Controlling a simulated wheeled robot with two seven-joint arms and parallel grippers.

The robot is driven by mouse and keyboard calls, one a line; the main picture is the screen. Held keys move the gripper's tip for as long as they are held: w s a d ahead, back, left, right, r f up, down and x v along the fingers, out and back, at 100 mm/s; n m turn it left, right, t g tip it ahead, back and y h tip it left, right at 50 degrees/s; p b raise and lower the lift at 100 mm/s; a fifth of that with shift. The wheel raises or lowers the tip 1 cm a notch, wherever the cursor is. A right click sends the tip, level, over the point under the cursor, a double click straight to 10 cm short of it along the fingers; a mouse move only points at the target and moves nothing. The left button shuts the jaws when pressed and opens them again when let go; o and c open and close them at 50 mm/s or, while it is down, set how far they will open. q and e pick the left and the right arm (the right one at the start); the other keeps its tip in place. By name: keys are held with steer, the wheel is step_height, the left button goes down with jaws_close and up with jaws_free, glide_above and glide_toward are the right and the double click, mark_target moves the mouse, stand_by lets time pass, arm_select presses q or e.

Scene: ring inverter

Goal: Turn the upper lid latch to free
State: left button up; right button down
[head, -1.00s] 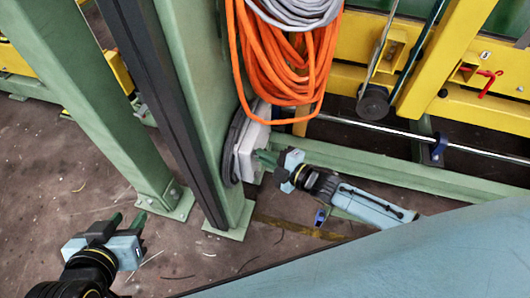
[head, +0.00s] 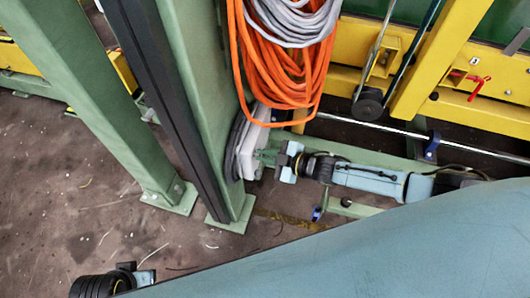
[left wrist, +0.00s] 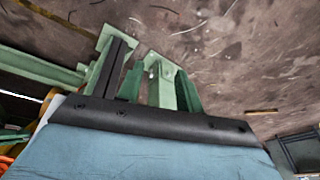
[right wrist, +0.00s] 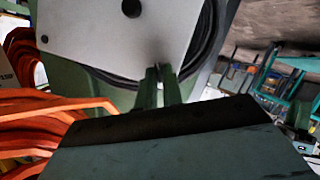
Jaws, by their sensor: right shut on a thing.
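A pale grey box (head: 252,152) is mounted low on the green post, and its lid face (right wrist: 90,30) fills the top of the right wrist view. My right gripper (head: 262,157) reaches the box from the right. In the right wrist view its green fingers (right wrist: 158,86) are close together at the lid's lower edge, shut on a small part that they mostly hide. I cannot tell the latch's angle. A dark round spot (right wrist: 131,8) shows on the lid. My left gripper (left wrist: 158,88) has its fingers apart and empty above the floor, away from the box.
Orange hose coils (head: 275,70) and a grey cable coil (head: 300,25) hang just above the box. A black cable loop (right wrist: 205,40) lies behind the lid. Green posts (head: 100,90) stand left; yellow frame parts (head: 435,70) stand right.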

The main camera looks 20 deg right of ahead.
arm_select(q)
steer(key=shift+a+f, duration=0.35)
steer(key=shift+f, duration=0.45)
arm_select(e)
steer(key=m, duration=0.1)
steer(key=m+g+y, duration=0.1)
steer(key=m+g, duration=0.1)
steer(key=m, duration=0.1)
steer(key=shift+w+d+r, duration=0.1)
steer(key=shift+w+d, duration=0.05)
steer(key=shift+w, duration=0.1)
steer(key=c, duration=1.5)
jaws_free()
steer(key=shift+c, duration=0.2)
arm_select(q)
steer(key=shift+r, duration=0.1)
arm_select(e)
steer(key=shift+s, duration=0.1)
